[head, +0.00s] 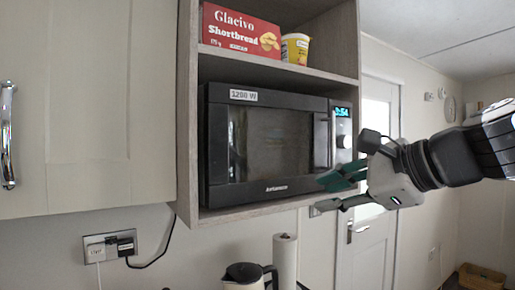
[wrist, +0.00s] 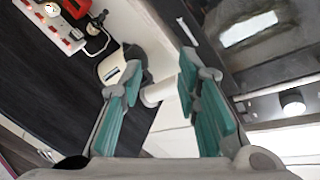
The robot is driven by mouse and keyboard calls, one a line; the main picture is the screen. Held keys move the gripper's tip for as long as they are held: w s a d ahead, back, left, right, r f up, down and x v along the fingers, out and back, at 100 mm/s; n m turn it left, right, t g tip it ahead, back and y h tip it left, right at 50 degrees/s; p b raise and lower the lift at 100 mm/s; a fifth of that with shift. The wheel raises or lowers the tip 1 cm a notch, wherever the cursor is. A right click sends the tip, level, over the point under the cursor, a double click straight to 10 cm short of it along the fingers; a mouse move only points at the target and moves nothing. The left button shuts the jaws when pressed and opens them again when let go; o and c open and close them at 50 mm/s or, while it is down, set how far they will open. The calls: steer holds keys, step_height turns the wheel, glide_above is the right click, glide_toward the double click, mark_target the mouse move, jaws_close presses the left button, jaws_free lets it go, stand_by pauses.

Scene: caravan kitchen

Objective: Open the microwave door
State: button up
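The black microwave (head: 268,187) sits in an open wooden wall cabinet, its windowed door (head: 272,145) shut. A vertical handle (head: 322,141) runs along the door's right side, beside a lit display and a round knob. The microwave front also shows at the upper right of the wrist view, with the handle bar (wrist: 270,88) and the pale knob (wrist: 292,103). My gripper (head: 332,192) is at the microwave's lower right front corner. Its teal-padded fingers are apart in the wrist view (wrist: 152,78), with nothing between them. The handle is outside the fingers; contact is not visible.
A shortbread box (head: 240,30) and a yellow tub (head: 295,48) stand on the shelf above. Below are a white kettle (head: 243,277) and a paper roll (head: 285,258). A closed cupboard (head: 75,110) is at left. A power strip (wrist: 50,28) lies on the dark counter.

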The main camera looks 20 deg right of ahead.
mark_target(334, 137)
steer(key=w+d+r+m+t+h+b, duration=0.1)
steer(key=w+d+r+m+t, duration=0.2)
steer(key=d+r+m, duration=0.3)
steer(key=w+d+r+m+t+h+b, duration=0.1)
steer(key=w+d+r+m+t+h, duration=0.15)
steer(key=d+m, duration=0.45)
steer(key=shift+y, duration=0.35)
steer(key=w, duration=0.4)
steer(key=w+a, duration=0.1)
steer(key=w, duration=0.3)
steer(key=w+r, duration=0.1)
steer(key=w, duration=0.4)
steer(key=shift+a, duration=0.15)
jaws_close()
